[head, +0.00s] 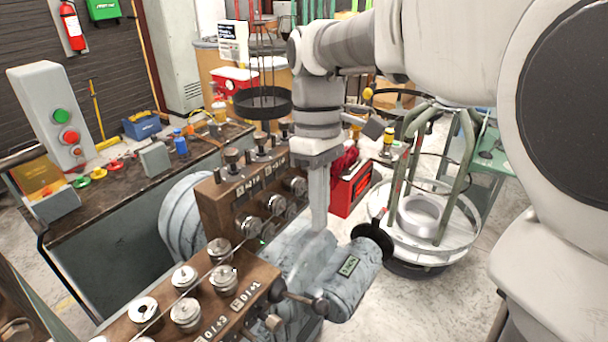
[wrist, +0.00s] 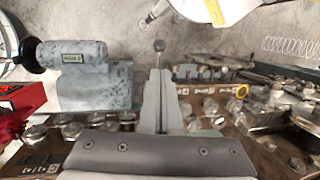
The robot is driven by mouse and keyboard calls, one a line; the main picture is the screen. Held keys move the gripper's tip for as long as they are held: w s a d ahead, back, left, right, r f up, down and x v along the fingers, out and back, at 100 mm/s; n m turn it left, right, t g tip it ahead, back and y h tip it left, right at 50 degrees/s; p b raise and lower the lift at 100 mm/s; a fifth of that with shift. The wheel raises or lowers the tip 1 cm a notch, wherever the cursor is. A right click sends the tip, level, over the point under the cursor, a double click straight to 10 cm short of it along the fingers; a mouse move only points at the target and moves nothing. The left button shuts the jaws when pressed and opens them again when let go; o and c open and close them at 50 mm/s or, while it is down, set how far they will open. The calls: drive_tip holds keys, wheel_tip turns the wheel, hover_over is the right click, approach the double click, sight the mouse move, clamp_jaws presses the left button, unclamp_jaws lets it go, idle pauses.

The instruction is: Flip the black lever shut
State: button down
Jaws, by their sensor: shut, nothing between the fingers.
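A dark lever (head: 299,297) with a rounded knob projects from the front right end of the brown lower block, beside the blue-grey motor-like housing (head: 347,276). In the wrist view its knob (wrist: 159,45) shows just beyond my fingertips, with a thin rod running back toward them. My gripper (head: 318,226) points down over the machine, between the brown blocks and the housing, behind the lever in the head view. In the wrist view my fingers (wrist: 158,75) are together and empty. I cannot tell whether they touch the lever's rod.
Brown blocks (head: 222,292) carry several metal rollers on the left, with a wire along them. A black disc handwheel (head: 372,241) sits on the housing's far end. A round white stand (head: 440,240) and red box (head: 350,190) are behind. Floor is open at front right.

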sight(326, 300)
drive_tip(key=b+x, duration=0.1)
drive_tip(key=x, duration=1.3)
drive_tip(key=shift+f, duration=0.1)
drive_tip(key=b, duration=0.1)
drive_tip(key=d+f+t+y+b, duration=0.1)
drive_tip(key=b, duration=0.1)
drive_tip(key=shift+s+f, duration=0.3)
drive_tip(key=shift+f, duration=0.05)
wheel_tip(326, 300, down, 7)
drive_tip(key=s+d+t+y+b, duration=0.1)
drive_tip(key=t+y+b, duration=0.2)
drive_tip(key=b, duration=1.2)
drive_tip(key=shift+s+d+n+t+y+b, duration=0.3)
drive_tip(key=shift+d+n+y, duration=0.1)
drive_tip(key=shift+y, duration=0.6)
drive_tip(key=shift+f, duration=0.35)
